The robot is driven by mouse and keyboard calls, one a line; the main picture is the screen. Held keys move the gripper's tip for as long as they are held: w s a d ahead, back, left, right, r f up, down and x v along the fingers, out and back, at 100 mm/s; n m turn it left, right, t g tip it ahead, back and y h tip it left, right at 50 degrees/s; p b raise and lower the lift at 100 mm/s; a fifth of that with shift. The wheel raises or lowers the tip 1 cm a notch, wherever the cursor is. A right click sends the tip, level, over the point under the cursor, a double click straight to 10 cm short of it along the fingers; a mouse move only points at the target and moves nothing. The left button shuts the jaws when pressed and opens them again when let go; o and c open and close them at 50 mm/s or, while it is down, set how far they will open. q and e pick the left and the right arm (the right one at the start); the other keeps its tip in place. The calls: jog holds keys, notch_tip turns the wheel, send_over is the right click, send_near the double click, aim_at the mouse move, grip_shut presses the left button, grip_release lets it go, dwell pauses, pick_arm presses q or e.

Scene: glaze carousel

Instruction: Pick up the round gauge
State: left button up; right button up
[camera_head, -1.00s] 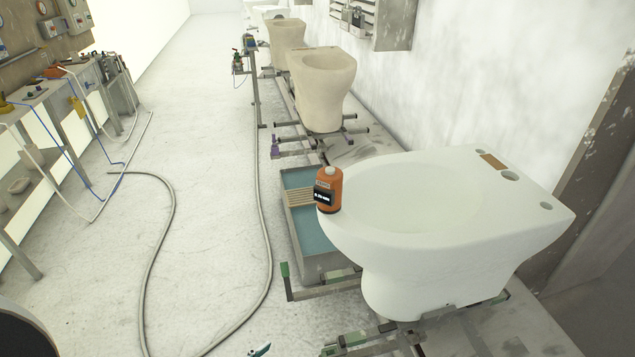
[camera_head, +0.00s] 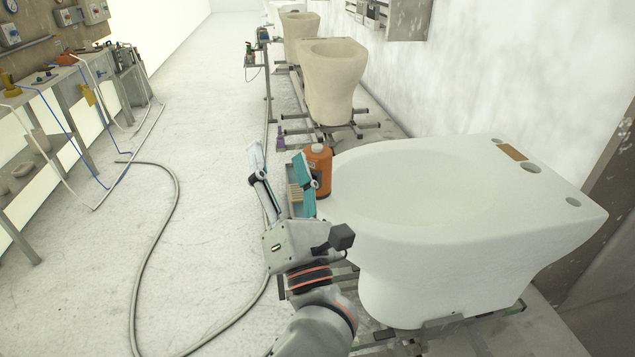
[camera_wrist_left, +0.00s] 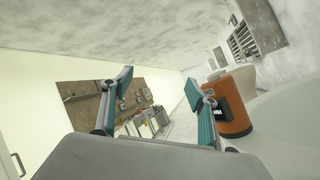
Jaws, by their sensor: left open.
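The round gauge (camera_head: 320,166) is an orange, rounded body with a pale top and a dark display. In the left wrist view the gauge (camera_wrist_left: 236,112) is right of the right-hand finger, outside the gap between the fingers (camera_wrist_left: 163,92). Whether that finger touches it I cannot tell. My right gripper is not in view.
Beige unglazed bowls (camera_head: 331,85) stand on carriers further back along the wall. A grey hose (camera_head: 150,260) lies on the open floor to the left. A workbench (camera_head: 70,100) with tools stands at the far left.

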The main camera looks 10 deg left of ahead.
aim_at(320, 177)
pick_arm(q)
jog(key=w+d+f+n+g+h+b, duration=0.1)
jog(key=d+f+n, duration=0.1)
jog(key=d+f+n+g+h, duration=0.1)
jog(key=d+f+n+h, duration=0.1)
jog(key=w+d+f+n+g+h+b, duration=0.1)
jog(key=d+f+n, duration=0.1)
jog(key=shift+w+d+f+g+h+b, duration=0.15)
jog(key=shift+w+f+g+h+b, duration=0.15)
jog(key=shift+w+g+b, duration=0.1)
jog(key=shift+d, duration=0.1)
jog(key=x, duration=0.7)
jog(key=shift+w+f, duration=0.3)
jog(key=shift+w, duration=0.1)
jog(key=c, duration=1.1)
jog(key=shift+c, duration=0.7)
